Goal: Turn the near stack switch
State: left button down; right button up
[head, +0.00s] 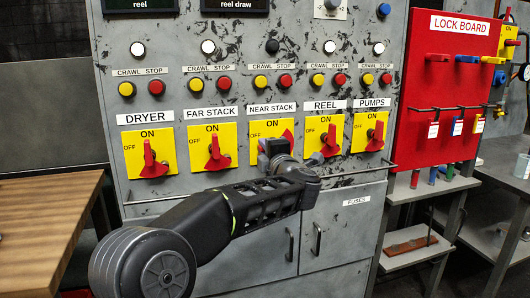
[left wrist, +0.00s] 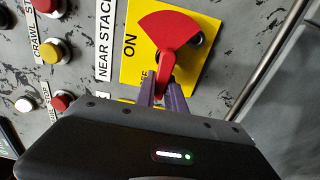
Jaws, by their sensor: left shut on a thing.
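The near stack switch (head: 288,133) has a red fan-shaped handle on a yellow plate (head: 258,126) marked ON at the top and OFF at the left. Its broad end lies to the right and its narrow end points left, toward the OFF side. In the left wrist view the red handle (left wrist: 172,38) is large and clear. My left gripper (head: 272,147) is in front of the plate and partly hides it. Its purple fingers (left wrist: 163,92) are shut on the handle's narrow end. My right gripper is not in view.
The far stack switch (head: 216,153) and dryer switch (head: 150,160) are to the left, the reel switch (head: 328,140) and pumps switch (head: 375,134) to the right. A rail (head: 360,181) runs below. A wooden table (head: 45,215) is at left, the red lock board (head: 440,90) at right.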

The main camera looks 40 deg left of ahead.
pick_arm(q)
jog(key=shift+f, duration=0.15)
jog(key=c, duration=1.4)
grip_release()
jog(key=shift+d, duration=0.1)
jog(key=v, duration=0.7)
jog(key=shift+s+d, duration=0.2)
jog(key=shift+d, duration=0.1)
